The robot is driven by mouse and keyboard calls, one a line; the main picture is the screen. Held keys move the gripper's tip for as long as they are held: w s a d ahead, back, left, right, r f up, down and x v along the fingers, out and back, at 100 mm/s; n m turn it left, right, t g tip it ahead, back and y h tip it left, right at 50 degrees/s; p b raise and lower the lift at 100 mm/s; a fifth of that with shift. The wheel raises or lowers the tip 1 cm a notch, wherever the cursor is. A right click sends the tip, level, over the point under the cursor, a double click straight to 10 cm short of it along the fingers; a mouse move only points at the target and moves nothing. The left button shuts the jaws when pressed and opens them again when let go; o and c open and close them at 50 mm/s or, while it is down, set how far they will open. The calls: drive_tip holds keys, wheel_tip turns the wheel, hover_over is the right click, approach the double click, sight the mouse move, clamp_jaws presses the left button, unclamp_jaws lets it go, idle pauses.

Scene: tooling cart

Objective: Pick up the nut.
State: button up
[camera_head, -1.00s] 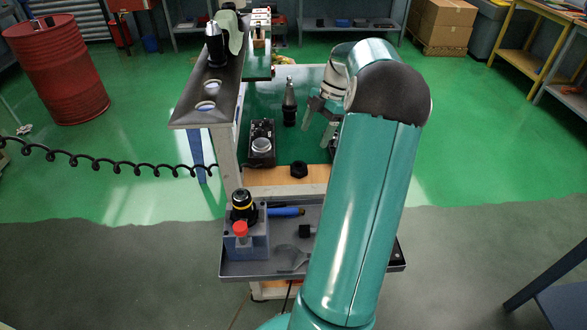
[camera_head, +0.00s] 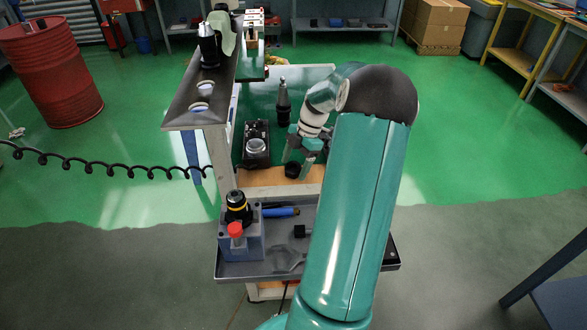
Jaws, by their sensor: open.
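The nut, a small black ring-like piece (camera_head: 291,171), lies on the wooden front strip of the cart's upper top. My gripper (camera_head: 296,167) is open and points downward just above and behind it. One finger shows to the left of the nut and the other to the right, the right one partly overlapping it in the picture. I cannot tell whether the fingers touch the nut or how high they are above the strip.
A black box-like device with a round light top (camera_head: 256,148) stands left of the nut. A dark tool holder (camera_head: 283,104) stands upright behind my gripper. A raised shelf (camera_head: 186,112) borders the left. The lower tray (camera_head: 228,267) holds a blue-grey block (camera_head: 254,239) and tools.

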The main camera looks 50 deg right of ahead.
drive_tip(key=shift+c, duration=0.4)
drive_tip(key=c, duration=1.2)
drive_tip(key=shift+r, duration=0.15)
